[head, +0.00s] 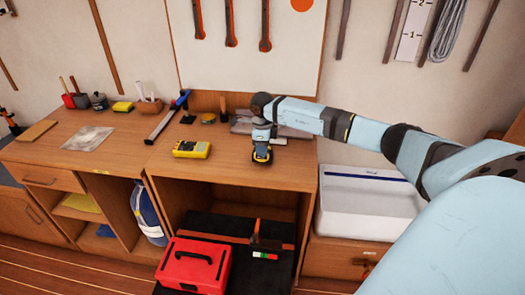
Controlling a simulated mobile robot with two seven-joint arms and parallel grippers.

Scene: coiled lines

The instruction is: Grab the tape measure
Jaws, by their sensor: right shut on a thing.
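My right arm reaches in from the right, and its right gripper (261,147) points down over the front part of the wooden bench top. It is shut on a small yellow-and-black thing, which looks like the tape measure (262,156). The gripper hides the upper part of it. I cannot tell whether it touches the bench top or is just above it. My left gripper is not in view.
A yellow meter (192,149) lies to the left on the bench (215,173). Below are a red toolbox (194,265) and an open shelf. A white sink (368,202) stands to the right.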

